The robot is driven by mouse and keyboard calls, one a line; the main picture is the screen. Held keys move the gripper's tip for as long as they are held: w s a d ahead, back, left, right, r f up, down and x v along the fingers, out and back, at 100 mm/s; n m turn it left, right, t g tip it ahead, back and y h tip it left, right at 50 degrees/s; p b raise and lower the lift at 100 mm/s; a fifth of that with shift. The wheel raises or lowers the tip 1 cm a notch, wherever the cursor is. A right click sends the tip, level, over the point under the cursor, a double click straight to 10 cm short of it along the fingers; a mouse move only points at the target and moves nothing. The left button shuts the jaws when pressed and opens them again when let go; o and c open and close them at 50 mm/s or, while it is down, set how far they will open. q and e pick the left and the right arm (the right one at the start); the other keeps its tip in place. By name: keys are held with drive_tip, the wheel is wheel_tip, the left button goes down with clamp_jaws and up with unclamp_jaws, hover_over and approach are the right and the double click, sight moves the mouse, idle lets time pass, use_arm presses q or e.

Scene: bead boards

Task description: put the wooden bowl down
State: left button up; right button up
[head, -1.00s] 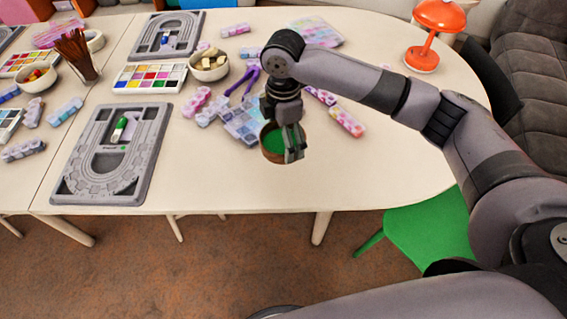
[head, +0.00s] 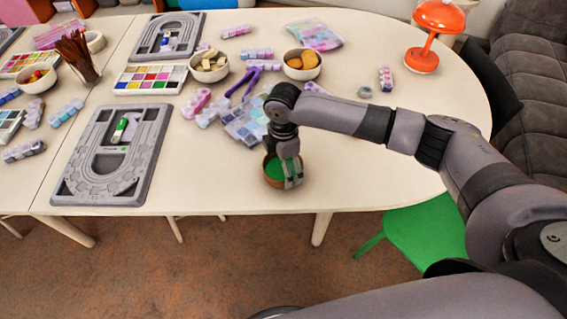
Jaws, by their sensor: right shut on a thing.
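The wooden bowl (head: 267,180) is brown outside with green inside. It is upright near the front edge of the cream table (head: 215,182). My right gripper (head: 291,176) comes down from above and is shut on the bowl's right side, with a finger showing over the rim. The bowl is at or just above the table top; I cannot tell whether it touches. My left gripper is not in view.
A grey bead board (head: 80,180) lies to the left. Behind the gripper are bead packs (head: 243,125), purple pliers (head: 243,84), a bowl of yellow pieces (head: 209,67) and a bowl of orange pieces (head: 302,66). The table right of the wooden bowl is clear.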

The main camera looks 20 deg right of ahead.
drive_tip(key=shift+f, duration=0.1)
drive_tip(key=o, duration=1)
wheel_tip(320, 180, up, 12)
drive_tip(key=shift+r, duration=0.15)
